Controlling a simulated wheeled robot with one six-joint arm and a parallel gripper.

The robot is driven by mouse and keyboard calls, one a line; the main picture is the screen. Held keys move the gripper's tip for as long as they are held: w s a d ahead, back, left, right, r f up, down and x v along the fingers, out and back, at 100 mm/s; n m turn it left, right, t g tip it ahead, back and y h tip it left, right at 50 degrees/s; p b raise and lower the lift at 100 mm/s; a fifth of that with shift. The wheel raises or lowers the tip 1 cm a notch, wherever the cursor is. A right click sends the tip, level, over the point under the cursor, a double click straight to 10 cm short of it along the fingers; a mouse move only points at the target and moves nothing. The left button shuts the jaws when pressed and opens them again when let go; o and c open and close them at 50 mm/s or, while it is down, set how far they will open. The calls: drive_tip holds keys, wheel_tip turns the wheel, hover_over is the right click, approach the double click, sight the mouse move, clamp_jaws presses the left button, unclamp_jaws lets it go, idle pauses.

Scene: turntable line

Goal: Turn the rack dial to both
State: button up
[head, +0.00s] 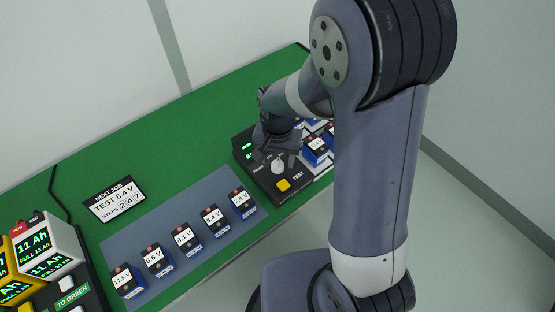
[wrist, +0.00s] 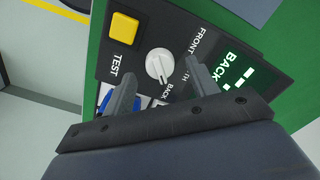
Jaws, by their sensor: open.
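The rack dial is a round white knob (wrist: 159,65) on a black control box (wrist: 185,30). In the wrist view, FRONT, a partly hidden label ending in TH, and BACK are printed around it. The knob's mark seems to point toward BACK. The green display (wrist: 237,73) reads BACK above bars. My gripper (wrist: 164,72) is open and empty, with one finger on each side of the dial, apart from it in the picture; its height above the dial is unclear. In the head view, my gripper (head: 276,143) is just behind the dial (head: 278,165).
A yellow TEST button (wrist: 124,27) is beside the dial. Labelled battery packs stand right of the box, partly behind my arm, and several more on a blue-grey mat (head: 190,215). A NEXT JOB card (head: 114,200) lies on the green table (head: 175,140).

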drive_tip(key=shift+f, duration=1)
drive_tip(key=shift+c, duration=0.5)
drive_tip(key=c, duration=0.9)
